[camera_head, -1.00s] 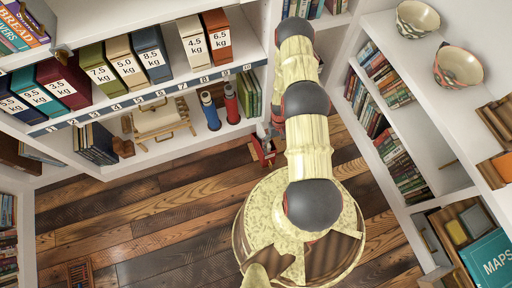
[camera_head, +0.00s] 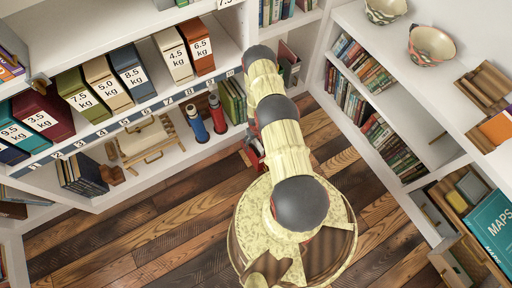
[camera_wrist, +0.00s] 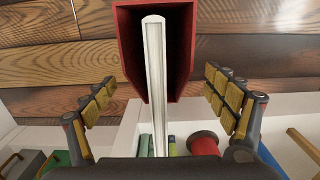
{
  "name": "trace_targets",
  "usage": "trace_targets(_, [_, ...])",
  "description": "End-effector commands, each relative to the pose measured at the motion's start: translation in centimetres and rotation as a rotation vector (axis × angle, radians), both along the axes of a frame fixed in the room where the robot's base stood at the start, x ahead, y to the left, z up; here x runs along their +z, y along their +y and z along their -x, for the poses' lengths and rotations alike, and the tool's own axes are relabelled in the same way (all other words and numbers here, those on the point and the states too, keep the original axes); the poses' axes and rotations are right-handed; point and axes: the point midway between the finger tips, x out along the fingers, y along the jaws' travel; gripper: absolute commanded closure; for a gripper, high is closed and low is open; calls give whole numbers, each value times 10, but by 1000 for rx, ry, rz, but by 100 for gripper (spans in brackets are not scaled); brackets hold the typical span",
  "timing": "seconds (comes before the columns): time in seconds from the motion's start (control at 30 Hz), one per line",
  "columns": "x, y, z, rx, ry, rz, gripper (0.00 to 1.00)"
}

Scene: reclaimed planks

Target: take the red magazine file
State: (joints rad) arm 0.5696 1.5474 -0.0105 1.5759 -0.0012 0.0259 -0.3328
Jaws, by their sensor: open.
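The red magazine file (camera_wrist: 184,50) is at the top middle of the wrist view, its open side facing me. A slim pale item (camera_wrist: 155,75) stands inside it and runs toward the camera. My gripper (camera_wrist: 162,88) is open, with its yellow-padded fingers apart on either side of the file's near end. I see no finger touching it. In the head view a small red part, apparently the file (camera_head: 255,156), shows by the floor at the shelf front. My arm hides most of it and the gripper there.
Labelled weight files, including a dark red one (camera_head: 42,118), line the shelf above. A bookcase (camera_head: 385,105) is on the right. Plank floor (camera_head: 150,235) is clear at front left.

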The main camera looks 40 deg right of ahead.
Motion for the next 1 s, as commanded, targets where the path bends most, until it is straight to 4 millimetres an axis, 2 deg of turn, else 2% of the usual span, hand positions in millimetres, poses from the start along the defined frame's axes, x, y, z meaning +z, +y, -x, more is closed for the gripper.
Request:
trace_targets(0.03, [-13,-1,1,-1,2,-1,14])
trace_targets(0.2, [-34,-1,2,0,3,-1,14])
trace_targets(0.57, [-39,-1,1,0,2,1,15])
trace_targets(1.0, [-39,-1,1,0,2,0,40])
